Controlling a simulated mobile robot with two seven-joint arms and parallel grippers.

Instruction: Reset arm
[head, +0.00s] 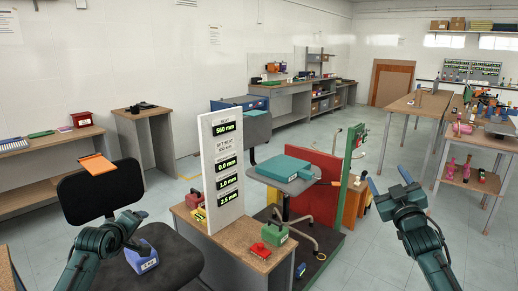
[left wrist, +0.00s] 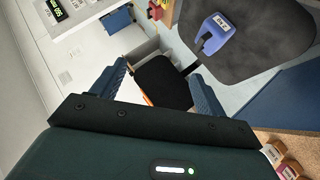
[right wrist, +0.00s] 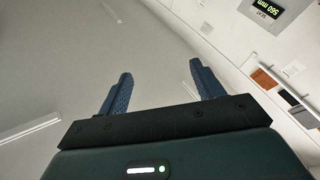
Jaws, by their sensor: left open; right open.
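My right gripper (head: 388,193) is raised at the right of the head view, open and empty, with clear air around it. In the right wrist view its two blue fingers (right wrist: 158,88) stand apart with nothing between them. My left gripper (head: 140,228) is at the lower left of the head view, in front of the black chair (head: 85,195). In the left wrist view its fingers (left wrist: 158,78) are spread. A black chair part shows beyond them, and I see nothing held.
A blue weight (head: 142,258) lies on the chair seat. A white display panel (head: 220,170) stands on a wooden bench (head: 240,243) with a green weight (head: 274,232) and a red item (head: 260,250). A teal box (head: 284,168) sits on another seat. Open floor lies right of centre.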

